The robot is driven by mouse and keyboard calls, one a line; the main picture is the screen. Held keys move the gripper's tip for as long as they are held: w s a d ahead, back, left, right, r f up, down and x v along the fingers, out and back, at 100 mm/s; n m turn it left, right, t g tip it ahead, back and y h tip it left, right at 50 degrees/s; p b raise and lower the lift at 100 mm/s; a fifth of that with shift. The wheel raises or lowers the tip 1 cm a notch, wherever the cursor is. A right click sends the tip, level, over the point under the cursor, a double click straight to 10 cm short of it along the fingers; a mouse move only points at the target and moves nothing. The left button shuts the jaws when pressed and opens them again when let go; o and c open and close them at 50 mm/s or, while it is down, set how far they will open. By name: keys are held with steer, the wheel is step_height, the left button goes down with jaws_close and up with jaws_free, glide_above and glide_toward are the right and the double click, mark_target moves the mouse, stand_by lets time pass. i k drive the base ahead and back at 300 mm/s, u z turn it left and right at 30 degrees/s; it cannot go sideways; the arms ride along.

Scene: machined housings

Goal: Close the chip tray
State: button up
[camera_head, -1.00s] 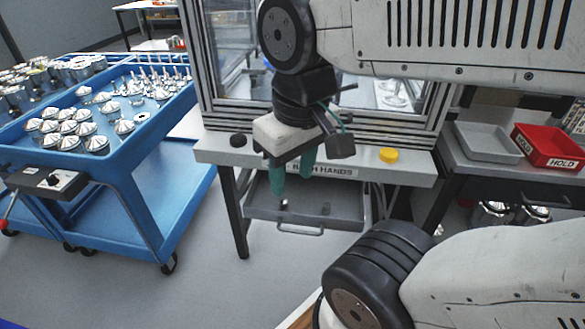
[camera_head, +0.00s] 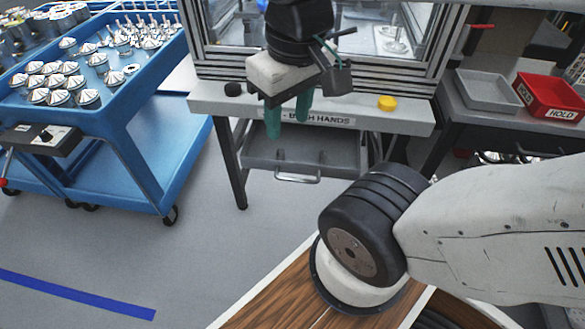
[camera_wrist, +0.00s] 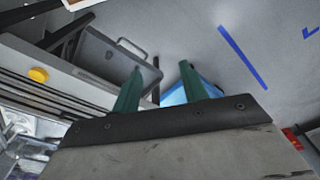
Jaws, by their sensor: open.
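The chip tray is a grey drawer under the machine's bench, pulled out part way. Its front wall (camera_head: 262,170) and bar handle (camera_head: 297,179) face me in the head view. In the wrist view the tray (camera_wrist: 98,52) and its handle (camera_wrist: 132,47) lie at the upper left, beyond the fingers. My gripper (camera_head: 288,125) hangs in front of the bench edge in the head view, its green fingers apart and empty, above the handle in the picture. The fingers also show in the wrist view (camera_wrist: 160,68). I see no contact with the tray.
A blue cart (camera_head: 122,101) with metal parts stands at the left. A yellow knob (camera_head: 387,103) sits on the bench edge (camera_head: 225,105). A grey bin (camera_head: 487,92) and red bin (camera_head: 551,95) stand at the right. The floor before the tray is clear.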

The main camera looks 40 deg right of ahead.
mark_target(302, 144)
steer(key=u, duration=1.6)
steer(key=k, duration=0.8)
steer(key=z, duration=1)
